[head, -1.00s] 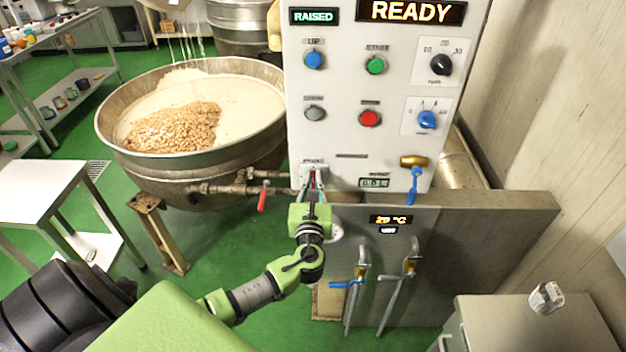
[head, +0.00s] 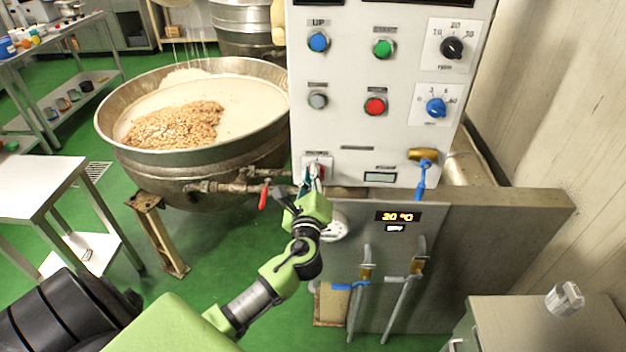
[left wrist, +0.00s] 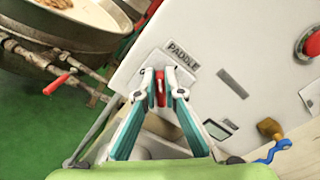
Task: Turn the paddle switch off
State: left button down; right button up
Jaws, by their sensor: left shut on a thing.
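The paddle switch (left wrist: 160,88) is a small red lever on a white plate, below a label reading PADDLE in the left wrist view. In the head view, the switch plate (head: 318,163) sits at the lower left of the white control panel (head: 350,140), partly hidden by my gripper. My left gripper (left wrist: 161,94) has its fingertips on both sides of the red lever and is shut on it. The left gripper also shows in the head view (head: 313,180), reaching up from below. My right gripper is in neither view.
Buttons (head: 376,106) and knobs (head: 436,107) sit above and right of the switch. A blue-handled brass valve (head: 422,172) is on the right. The large kettle (head: 205,165) and its red-handled pipe valve (head: 264,195) are close on the left. Green floor is open below.

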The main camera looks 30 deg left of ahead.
pick_arm(q)
jog(key=shift+s+a+f+n+b, duration=0.1)
jog(key=shift+f+n+b, duration=0.15)
jog(key=shift+n+b, duration=1.05)
jog(key=shift+a+f+n+b, duration=0.1)
jog(key=shift+f+n+b, duration=0.15)
jog(key=shift+n+b, duration=1.05)
jog(key=shift+s+a+f+n+b, duration=0.1)
jog(key=shift+f+n+b, duration=0.25)
jog(key=shift+n, duration=1.75)
jog(key=shift+r, duration=0.15)
jog(key=c, duration=2.1)
grip_release()
jog(key=shift+c, duration=0.2)
jog(key=v, duration=1.2)
